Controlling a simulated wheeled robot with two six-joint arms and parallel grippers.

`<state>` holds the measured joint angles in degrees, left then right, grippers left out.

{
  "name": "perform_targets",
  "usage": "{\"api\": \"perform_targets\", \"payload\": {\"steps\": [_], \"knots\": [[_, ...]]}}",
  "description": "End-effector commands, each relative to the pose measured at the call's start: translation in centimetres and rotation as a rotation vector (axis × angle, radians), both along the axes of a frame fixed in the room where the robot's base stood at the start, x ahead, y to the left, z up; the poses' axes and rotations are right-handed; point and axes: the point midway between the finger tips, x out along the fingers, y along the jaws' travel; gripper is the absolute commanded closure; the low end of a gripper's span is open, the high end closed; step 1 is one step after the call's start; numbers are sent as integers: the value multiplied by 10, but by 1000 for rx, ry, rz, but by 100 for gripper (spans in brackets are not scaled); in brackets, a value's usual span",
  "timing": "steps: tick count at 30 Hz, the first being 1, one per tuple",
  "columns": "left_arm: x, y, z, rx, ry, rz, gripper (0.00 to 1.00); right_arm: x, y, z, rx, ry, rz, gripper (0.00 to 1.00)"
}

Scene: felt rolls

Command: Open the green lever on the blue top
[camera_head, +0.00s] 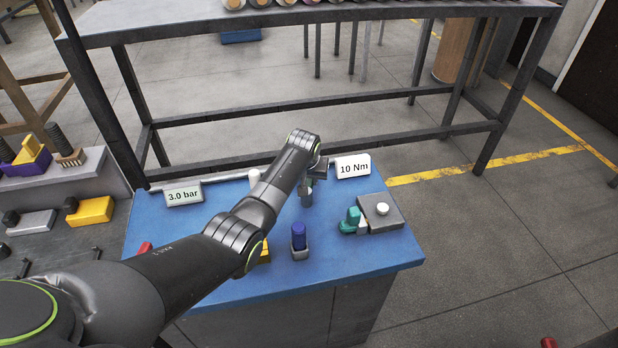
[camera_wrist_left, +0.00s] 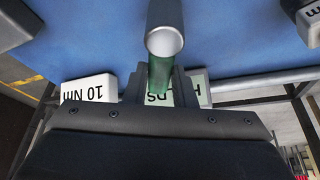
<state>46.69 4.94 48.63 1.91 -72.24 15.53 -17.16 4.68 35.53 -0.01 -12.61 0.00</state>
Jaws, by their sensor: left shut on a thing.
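The blue top (camera_head: 345,262) is a bench surface in the middle of the head view. My left arm reaches across it, and my left gripper (camera_head: 312,174) is near its back edge. In the left wrist view, my left gripper (camera_wrist_left: 158,90) is shut on the green lever (camera_wrist_left: 158,76), with a finger on each side of it. A grey metal tube (camera_wrist_left: 165,38) with an open round end stands right by the lever; it shows below the gripper in the head view (camera_head: 306,196). The gripper hides most of the lever in the head view. My right gripper is not in view.
A "3.0 bar" sign (camera_head: 184,196) and a "10 Nm" sign (camera_head: 353,166) stand along the back edge. A blue peg in a grey holder (camera_head: 299,241), a teal piece (camera_head: 350,221) and a grey block with a white knob (camera_head: 394,217) sit nearer. The front right is clear.

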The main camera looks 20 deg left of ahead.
Motion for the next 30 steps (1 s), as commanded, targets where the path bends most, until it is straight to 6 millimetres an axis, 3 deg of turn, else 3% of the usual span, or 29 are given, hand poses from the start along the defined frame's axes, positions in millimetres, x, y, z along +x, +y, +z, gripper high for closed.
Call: {"api": "perform_targets", "payload": {"steps": [1,2,7,20,30], "knots": [[1,0,1,0,-2,0,100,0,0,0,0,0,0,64],[1,0,1,1,-2,-1,75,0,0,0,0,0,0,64],[0,0,1,1,-1,-1,55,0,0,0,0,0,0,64],[-2,0,7,0,-2,-1,55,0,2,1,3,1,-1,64],[-18,-3,46,-1,-4,-2,55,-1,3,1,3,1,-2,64]]}}
